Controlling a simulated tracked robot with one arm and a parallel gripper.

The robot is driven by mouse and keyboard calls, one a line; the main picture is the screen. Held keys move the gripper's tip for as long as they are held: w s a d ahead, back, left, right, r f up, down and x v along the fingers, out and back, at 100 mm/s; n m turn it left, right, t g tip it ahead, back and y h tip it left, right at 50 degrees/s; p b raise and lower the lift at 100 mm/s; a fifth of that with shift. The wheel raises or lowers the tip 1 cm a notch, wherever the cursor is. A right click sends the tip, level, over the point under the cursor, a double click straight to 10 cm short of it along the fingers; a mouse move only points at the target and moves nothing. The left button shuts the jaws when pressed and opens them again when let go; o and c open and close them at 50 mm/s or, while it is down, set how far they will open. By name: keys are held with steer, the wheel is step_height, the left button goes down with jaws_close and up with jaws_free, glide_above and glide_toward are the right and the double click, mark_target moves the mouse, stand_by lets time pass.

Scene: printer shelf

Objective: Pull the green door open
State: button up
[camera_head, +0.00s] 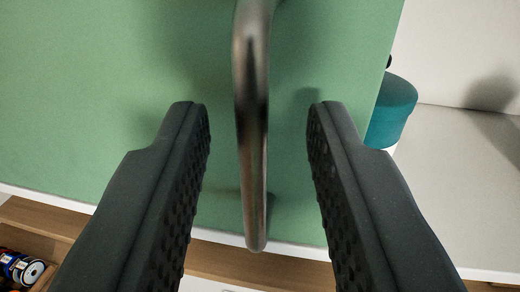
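The green door (100,90) fills most of the head camera view, with its right edge at the upper right. A metal bar handle (252,130) runs upright down the middle of the view in front of the door. My gripper (257,115) is open, with one dark ridged finger on each side of the handle. A gap shows between the handle and each finger. The upper end of the handle is cut off by the picture's edge.
Right of the door, a teal round object (393,108) stands on a white surface (465,190), partly hidden by the door. Below the door is a wooden compartment (50,240) with small cylindrical items (22,268) at lower left.

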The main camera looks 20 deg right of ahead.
steer(key=shift+s+a+f+b, duration=0.2)
steer(key=shift+s+a+b, duration=0.15)
steer(key=shift+s, duration=0.3)
steer(key=b+v, duration=0.3)
steer(key=v, duration=0.9)
steer(key=shift+s+b, duration=0.15)
steer(key=shift+b, duration=0.15)
steer(key=shift+d+r, duration=0.1)
steer(key=s+a+f+n+g+y+b, duration=0.1)
steer(key=s+f+y+b, duration=0.4)
steer(key=s+f+b, duration=0.7)
steer(key=s+a+f+n, duration=0.1)
steer(key=s+f+n, duration=0.1)
steer(key=s+f, duration=0.3)
steer(key=shift+f+n+g+y, duration=0.25)
steer(key=shift+n+g+y, duration=0.05)
steer(key=shift+n+y, duration=0.1)
